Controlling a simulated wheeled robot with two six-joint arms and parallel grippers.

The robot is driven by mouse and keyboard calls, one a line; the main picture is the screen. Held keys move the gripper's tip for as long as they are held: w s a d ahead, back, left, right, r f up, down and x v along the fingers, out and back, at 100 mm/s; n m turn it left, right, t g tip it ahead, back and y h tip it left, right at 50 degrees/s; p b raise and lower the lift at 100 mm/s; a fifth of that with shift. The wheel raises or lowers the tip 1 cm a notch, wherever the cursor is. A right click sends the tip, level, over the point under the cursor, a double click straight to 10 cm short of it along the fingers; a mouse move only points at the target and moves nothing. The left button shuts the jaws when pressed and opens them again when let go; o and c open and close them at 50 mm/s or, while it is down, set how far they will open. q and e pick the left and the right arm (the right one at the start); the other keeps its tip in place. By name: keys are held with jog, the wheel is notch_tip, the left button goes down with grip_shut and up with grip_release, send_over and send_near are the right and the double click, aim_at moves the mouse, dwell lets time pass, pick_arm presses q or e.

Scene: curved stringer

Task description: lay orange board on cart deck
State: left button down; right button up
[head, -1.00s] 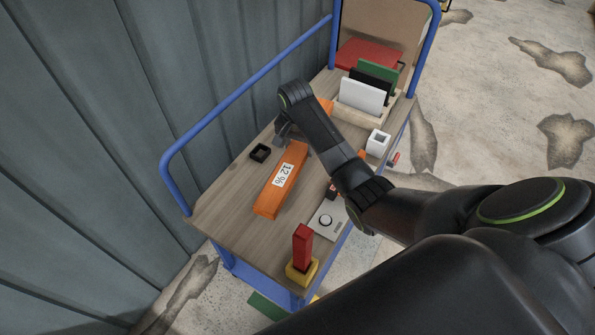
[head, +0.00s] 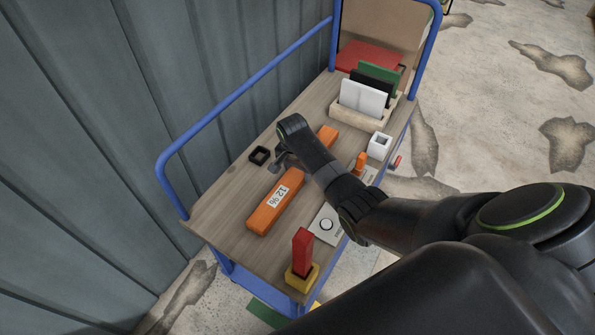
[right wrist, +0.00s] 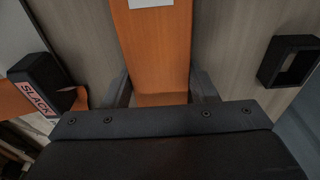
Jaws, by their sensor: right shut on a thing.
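The long orange board (head: 270,211), with a white number label on top, lies along the cart deck (head: 225,202), at or very near its surface; any small gap cannot be told. My right gripper (head: 279,161) is over the middle of the board and shut on it. My arm hides part of the board, and its far part shows again beyond the arm. In the right wrist view the board (right wrist: 154,50) runs between the two fingers. My left gripper is not in view.
A black square ring (head: 259,155) lies left of the board. To the right are a white block (head: 379,145), a grey plate with a knob (head: 327,226), and a red post on a yellow base (head: 302,250). A rack with upright panels (head: 361,119) stands behind. A blue rail (head: 240,92) edges the left side.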

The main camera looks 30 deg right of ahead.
aim_at(295, 174)
dwell(0.3)
jog(key=o, duration=1.4)
jog(key=shift+f, duration=0.1)
jog(key=r, duration=0.4)
jog(key=r+p, duration=0.1)
jog(key=r, duration=0.3)
jog(key=a+r+p, duration=0.1)
jog(key=r, duration=0.3)
jog(key=shift+s+a+r, duration=0.1)
jog(key=shift+s, duration=0.25)
